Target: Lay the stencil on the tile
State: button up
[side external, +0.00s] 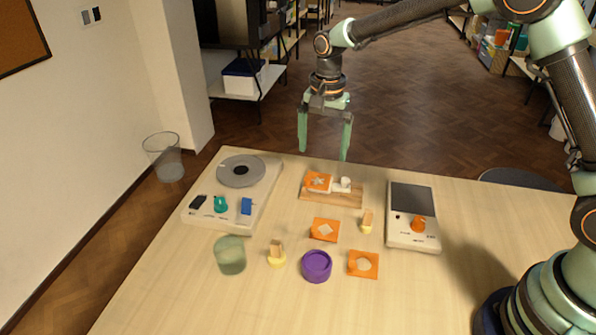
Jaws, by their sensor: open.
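My gripper (323,154) is open and empty, its two green fingers pointing down above the back of the table. Below it, an orange stencil with a star-shaped opening (314,180) lies on what looks like a pale tile (320,190), which shows only at its edges, on a wooden board (340,201). The stencil looks slightly askew on it. A second orange stencil with a diamond-shaped opening (315,231) lies flat on the table in front of the board. A third with a roundish opening (354,270) lies farther front right.
A white knob (345,184) stands on the board's right. A turntable device (267,167) is at left, a box with an orange knob (410,237) at right. Two yellow-based pieces (276,261) (366,226), a green cup (230,256) and a purple pot (316,267) stand in front.

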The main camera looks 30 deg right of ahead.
jog(key=s+d+r+n+t, duration=0.3)
jog(key=s+d+r+n, duration=0.2)
jog(key=s+r, duration=0.55)
jog(key=s+d+r+n+t, duration=0.1)
jog(key=s+n, duration=0.2)
jog(key=s, duration=0.1)
jog(key=s+d+r+n+t, duration=0.1)
jog(key=s+d+n, duration=0.1)
jog(key=s, duration=0.3)
jog(key=shift+s+d+n, duration=0.25)
jog(key=shift+n, duration=0.15)
